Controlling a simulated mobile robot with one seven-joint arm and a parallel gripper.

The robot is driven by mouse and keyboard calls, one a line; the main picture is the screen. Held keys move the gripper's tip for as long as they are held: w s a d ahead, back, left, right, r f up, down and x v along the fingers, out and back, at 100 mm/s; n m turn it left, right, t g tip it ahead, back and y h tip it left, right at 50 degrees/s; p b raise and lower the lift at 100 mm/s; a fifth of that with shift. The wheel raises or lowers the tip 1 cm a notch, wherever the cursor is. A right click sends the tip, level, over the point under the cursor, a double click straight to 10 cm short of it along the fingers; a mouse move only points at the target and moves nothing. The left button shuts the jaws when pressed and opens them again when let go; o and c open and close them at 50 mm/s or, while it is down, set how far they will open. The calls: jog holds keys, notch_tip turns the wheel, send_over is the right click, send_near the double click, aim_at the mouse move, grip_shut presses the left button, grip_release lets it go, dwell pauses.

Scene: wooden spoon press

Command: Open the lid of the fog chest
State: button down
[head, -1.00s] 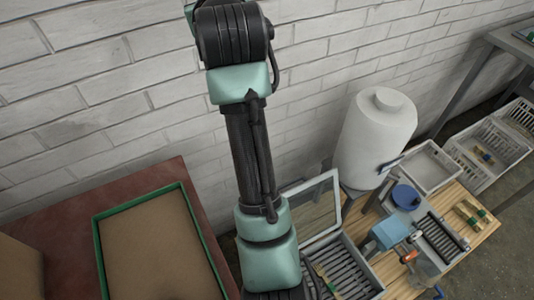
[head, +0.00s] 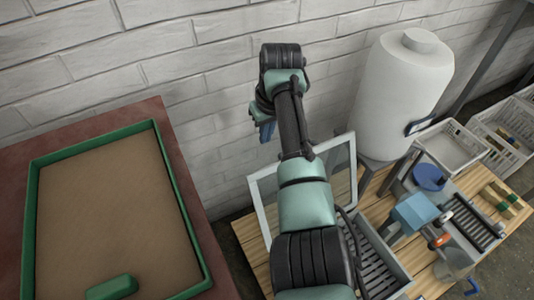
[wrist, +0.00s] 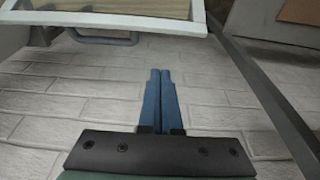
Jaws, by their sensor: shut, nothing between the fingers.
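The fog chest (head: 404,272) is a pale grey box with a dark slatted floor, on the wooden bench at lower centre right in the head view. Its lid, a pale frame with a clear pane (head: 345,157), stands raised at the chest's back side, leaning toward the wall; my arm covers part of both. In the wrist view a white frame edge (wrist: 110,20) with a grey handle (wrist: 105,38), apparently the lid, crosses the top left. My gripper (head: 267,130) is beyond the lid, near the wall. Its blue fingers (wrist: 159,75) are together and empty, apart from the frame.
A white tank (head: 402,90) stands behind the bench (head: 440,285). A blue block-shaped device (head: 413,213), a blue disc (head: 430,177) and white crates (head: 450,148) are to the right. A green-rimmed tray (head: 110,210) lies on the red table at left. The brick wall is close behind.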

notch_tip(320, 180, down, 8)
jog(key=s+b, duration=0.1)
jog(key=b, duration=0.5)
jog(key=shift+d+r, duration=0.15)
jog(key=shift+d, duration=0.1)
jog(key=shift+s, duration=0.1)
jog(key=shift+s+r, duration=0.1)
dwell(0.3)
